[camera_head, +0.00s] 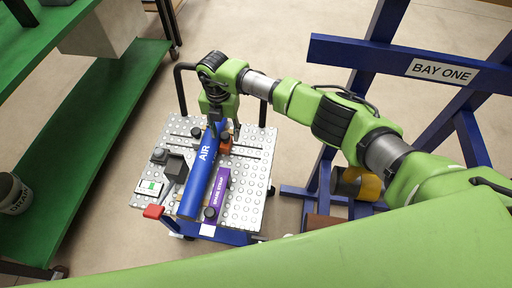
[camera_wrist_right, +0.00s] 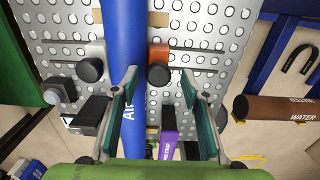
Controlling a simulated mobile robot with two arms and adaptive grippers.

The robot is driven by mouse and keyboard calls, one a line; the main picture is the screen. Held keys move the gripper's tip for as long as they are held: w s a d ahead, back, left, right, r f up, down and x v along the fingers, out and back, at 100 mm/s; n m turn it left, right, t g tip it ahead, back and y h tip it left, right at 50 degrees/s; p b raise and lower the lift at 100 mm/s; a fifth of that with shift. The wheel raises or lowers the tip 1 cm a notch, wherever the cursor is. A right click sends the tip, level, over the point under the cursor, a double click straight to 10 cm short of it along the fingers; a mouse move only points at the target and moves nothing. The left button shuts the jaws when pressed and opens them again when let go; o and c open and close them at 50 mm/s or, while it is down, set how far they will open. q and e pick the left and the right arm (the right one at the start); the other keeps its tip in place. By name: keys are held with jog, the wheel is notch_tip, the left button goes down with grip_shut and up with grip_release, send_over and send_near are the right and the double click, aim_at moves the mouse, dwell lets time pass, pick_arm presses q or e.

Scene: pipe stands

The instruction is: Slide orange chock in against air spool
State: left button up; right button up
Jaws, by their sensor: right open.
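The blue air spool (camera_head: 203,165), lettered AIR, lies along the perforated cart top; it also shows in the right wrist view (camera_wrist_right: 123,35). The orange chock (camera_head: 226,146) sits on a slot at the spool's right side. In the right wrist view the orange chock (camera_wrist_right: 158,53) has a black knob and lies close beside the spool; I cannot tell whether they touch. My right gripper (camera_head: 225,129) is open above the chock, its fingertips (camera_wrist_right: 158,72) to either side of the knob, the left one over the spool. My left gripper is not in view.
A purple bar (camera_head: 217,192) and dark blocks (camera_head: 175,167) share the cart top (camera_head: 246,200). Green shelving (camera_head: 90,120) stands left; a blue BAY ONE stand (camera_head: 350,52) stands right.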

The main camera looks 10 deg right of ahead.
aim_at(226, 135)
jog(key=shift+r+p, duration=2.6)
jog(key=shift+r, duration=0.9)
